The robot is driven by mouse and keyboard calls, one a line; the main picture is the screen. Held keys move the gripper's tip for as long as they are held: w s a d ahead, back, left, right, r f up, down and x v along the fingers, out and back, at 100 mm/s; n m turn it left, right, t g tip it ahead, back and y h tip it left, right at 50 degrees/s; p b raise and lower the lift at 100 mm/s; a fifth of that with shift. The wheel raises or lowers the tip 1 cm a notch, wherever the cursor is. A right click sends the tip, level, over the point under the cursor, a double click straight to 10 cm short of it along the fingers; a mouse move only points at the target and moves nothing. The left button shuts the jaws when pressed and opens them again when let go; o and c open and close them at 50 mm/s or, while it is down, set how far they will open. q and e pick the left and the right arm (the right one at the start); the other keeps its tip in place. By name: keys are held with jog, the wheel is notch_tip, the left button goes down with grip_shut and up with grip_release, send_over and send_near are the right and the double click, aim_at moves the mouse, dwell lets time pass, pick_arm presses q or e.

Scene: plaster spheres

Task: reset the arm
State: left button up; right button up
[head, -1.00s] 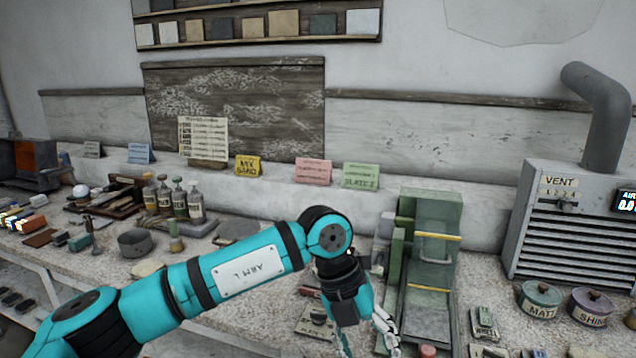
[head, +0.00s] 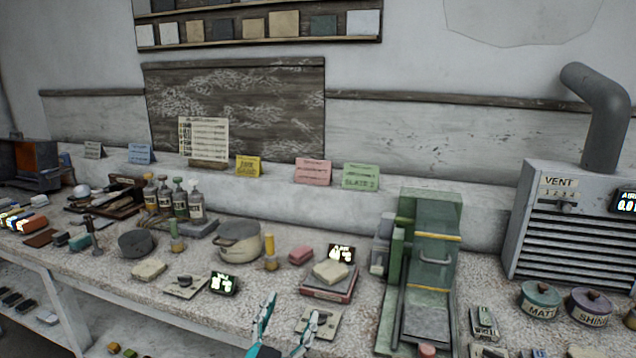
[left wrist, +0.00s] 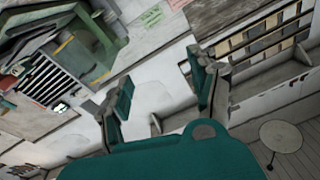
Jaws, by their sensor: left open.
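My left gripper (head: 287,330) shows at the bottom middle of the head view, its two fingers pointing up and spread apart with nothing between them. It is in front of the bench (head: 240,300), near its front edge. In the left wrist view the same gripper (left wrist: 160,95) is open and empty, with the room tilted behind it. Most of my left arm is out of the head view. My right gripper is not in view.
A green machine (head: 430,265) stands right of the gripper. A scale with a pale block (head: 330,271), a lidded pot (head: 239,241) and bottles (head: 180,200) stand behind. A vent unit (head: 570,225) and lidded tins (head: 540,300) are at the right.

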pick_arm(q)
jog(key=s+a+f+n+g+y, duration=0.4)
jog(key=a+f, duration=0.3)
jog(key=f, duration=0.4)
jog(key=s+a+f+g, duration=0.3)
jog(key=s+f+g, duration=0.15)
jog(key=s, duration=0.35)
jog(key=s+a+f+g+y, duration=0.1)
jog(key=s+a+f+g, duration=0.2)
jog(key=s+f, duration=0.4)
jog(key=s+a+f+g, duration=0.3)
jog(key=s+f+g, duration=0.1)
jog(key=s, duration=0.6)
notch_tip(320, 180, down, 22)
jog(key=p, duration=0.2)
jog(key=s+a+f+g+p, duration=0.1)
jog(key=s+a+f+g, duration=0.1)
jog(key=s+f, duration=1.4)
jog(key=shift+s+a+f, duration=0.3)
jog(key=shift+s+f, duration=0.05)
jog(key=shift+s, duration=0.3)
